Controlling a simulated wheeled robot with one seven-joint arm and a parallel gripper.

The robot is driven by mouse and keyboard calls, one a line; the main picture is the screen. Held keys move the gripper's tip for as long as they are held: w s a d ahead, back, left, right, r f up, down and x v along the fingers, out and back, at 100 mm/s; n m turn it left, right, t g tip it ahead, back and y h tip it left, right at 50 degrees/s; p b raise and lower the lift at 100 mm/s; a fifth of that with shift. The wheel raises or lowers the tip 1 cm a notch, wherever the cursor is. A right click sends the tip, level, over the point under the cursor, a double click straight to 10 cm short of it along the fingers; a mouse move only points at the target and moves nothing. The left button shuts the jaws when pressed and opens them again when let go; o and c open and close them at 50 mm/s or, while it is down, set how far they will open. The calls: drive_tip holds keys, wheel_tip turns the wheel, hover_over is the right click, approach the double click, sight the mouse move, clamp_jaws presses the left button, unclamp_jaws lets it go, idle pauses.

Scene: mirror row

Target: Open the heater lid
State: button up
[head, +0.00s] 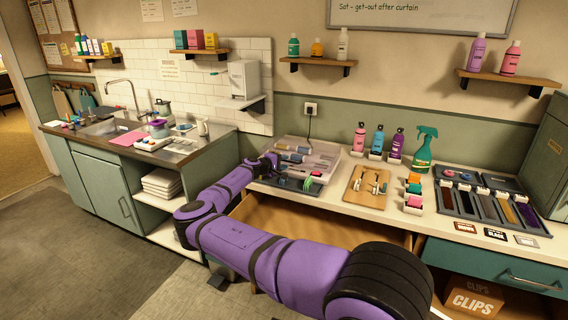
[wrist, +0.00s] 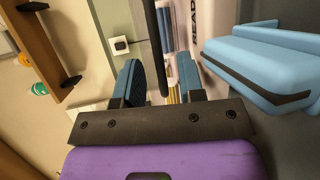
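The heater appears to be the pale, low box (head: 326,157) on the counter in the head view, with a cord running up to the wall socket. Blue and dark items show at its front and top; I cannot clearly tell the lid's edge or how far it stands open. In the wrist view a pale panel with partly hidden lettering (wrist: 195,32) lies beyond my fingers. A light blue block with a black stripe (wrist: 262,75) is close by on the right. My gripper (wrist: 160,84) is open, with nothing visible held between its fingers. In the head view my gripper (head: 272,161) is at the box's left side.
A dark mat with tools (head: 297,186) lies in front of the box. A wooden board with clips (head: 366,187), bottles (head: 378,140) and a spray bottle (head: 424,148) stand to the right. An open drawer (head: 310,222) is below. The wall socket (head: 311,109) is behind.

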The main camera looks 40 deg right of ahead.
drive_tip(key=shift+d, duration=0.3)
clamp_jaws()
drive_tip(key=shift+r, duration=0.1)
